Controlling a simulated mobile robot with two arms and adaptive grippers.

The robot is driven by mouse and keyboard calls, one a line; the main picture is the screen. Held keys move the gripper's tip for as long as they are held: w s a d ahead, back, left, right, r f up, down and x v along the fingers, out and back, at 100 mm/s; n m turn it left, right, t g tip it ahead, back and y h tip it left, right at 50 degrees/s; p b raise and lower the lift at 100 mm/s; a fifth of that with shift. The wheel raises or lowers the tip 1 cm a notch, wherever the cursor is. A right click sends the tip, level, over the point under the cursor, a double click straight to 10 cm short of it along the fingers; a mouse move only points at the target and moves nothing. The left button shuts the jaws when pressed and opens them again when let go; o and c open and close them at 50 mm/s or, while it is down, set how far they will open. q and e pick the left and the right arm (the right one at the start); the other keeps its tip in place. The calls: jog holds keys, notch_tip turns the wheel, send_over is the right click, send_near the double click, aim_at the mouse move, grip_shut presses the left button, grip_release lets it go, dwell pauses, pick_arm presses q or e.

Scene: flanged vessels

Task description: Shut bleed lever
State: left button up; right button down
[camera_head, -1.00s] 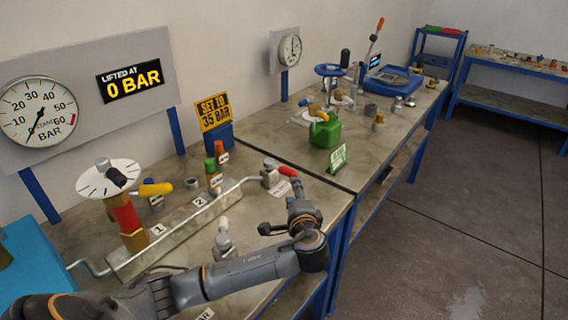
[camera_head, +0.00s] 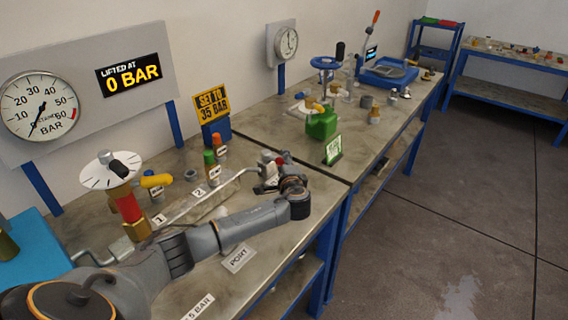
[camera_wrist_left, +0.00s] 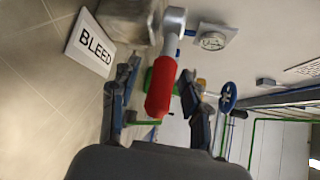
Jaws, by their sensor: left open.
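The bleed lever has a red grip (camera_wrist_left: 160,92) on a pale metal arm, mounted on a grey valve block (camera_wrist_left: 128,22) beside a BLEED label (camera_wrist_left: 90,44) in the left wrist view. My left gripper (camera_wrist_left: 161,76) is open, with one finger on each side of the red grip; I cannot tell if either finger touches it. In the head view the left gripper (camera_head: 264,180) is at the bleed valve (camera_head: 267,158), at the end of the metal manifold. It partly hides the valve and the lever there. My right gripper is in neither view.
A round gauge (camera_head: 40,105) and a 0 BAR display (camera_head: 134,76) are at the left. The aisle floor at the right is clear.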

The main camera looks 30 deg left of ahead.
pick_arm(q)
jog(key=shift+r, duration=0.1)
jog(key=shift+c, duration=0.4)
grip_shut()
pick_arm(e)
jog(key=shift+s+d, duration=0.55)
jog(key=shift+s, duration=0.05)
pick_arm(q)
jog(key=shift+s, duration=0.1)
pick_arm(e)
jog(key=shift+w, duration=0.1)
